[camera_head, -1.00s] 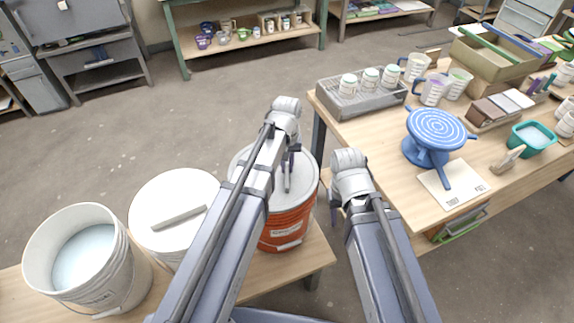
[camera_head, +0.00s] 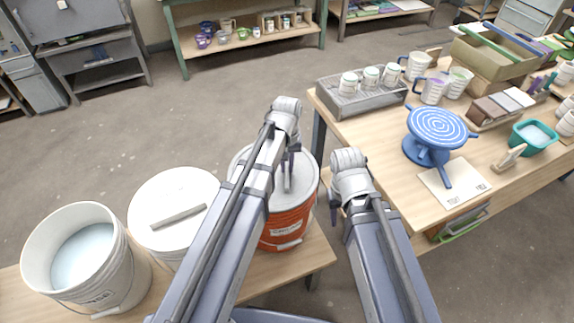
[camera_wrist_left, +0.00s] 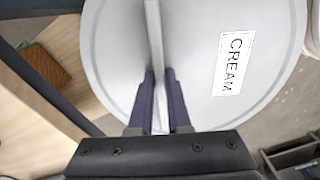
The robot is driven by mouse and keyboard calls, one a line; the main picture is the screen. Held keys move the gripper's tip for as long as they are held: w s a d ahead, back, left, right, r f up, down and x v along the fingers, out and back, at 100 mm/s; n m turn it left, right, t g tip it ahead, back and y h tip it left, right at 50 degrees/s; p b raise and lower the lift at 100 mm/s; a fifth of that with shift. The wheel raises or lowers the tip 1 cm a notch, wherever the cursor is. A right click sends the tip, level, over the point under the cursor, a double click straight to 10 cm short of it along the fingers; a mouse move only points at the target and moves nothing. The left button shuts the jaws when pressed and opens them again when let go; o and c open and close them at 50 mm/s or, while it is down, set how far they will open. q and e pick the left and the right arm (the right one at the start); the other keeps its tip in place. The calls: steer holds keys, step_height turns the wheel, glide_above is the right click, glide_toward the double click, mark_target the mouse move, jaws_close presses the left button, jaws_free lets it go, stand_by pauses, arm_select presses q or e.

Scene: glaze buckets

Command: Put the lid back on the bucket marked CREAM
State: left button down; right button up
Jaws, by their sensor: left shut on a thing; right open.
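My left gripper (camera_wrist_left: 160,76) is shut on the thin upright bar handle (camera_wrist_left: 154,38) of a round pale grey lid (camera_wrist_left: 110,45). The lid's label (camera_wrist_left: 231,64) reads CREAM in the left wrist view. In the head view this lid (camera_head: 262,160) is over the top of an orange bucket (camera_head: 287,228); I cannot tell whether it rests on it. My left arm hides part of both. An open white bucket (camera_head: 128,268) with pale contents (camera_head: 84,255) stands at the far left, its label hard to read. My right gripper (camera_head: 334,208) is open and empty, right of the orange bucket.
A white bucket with its lid on (camera_head: 165,195) stands between the open bucket and the orange one. They share a low wooden bench (camera_head: 312,262). A worktable (camera_head: 385,150) at right holds a blue banding wheel (camera_head: 437,130), cups and trays. Floor beyond the bench is clear.

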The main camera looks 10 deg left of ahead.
arm_select(q)
steer(key=shift+f, duration=0.1)
stand_by(0.3)
steer(key=shift+c, duration=1.5)
jaws_free()
steer(key=shift+r, duration=0.2)
steer(key=shift+r+p, duration=3.35)
steer(key=shift+p, duration=0.15)
steer(key=shift+c, duration=0.3)
jaws_close()
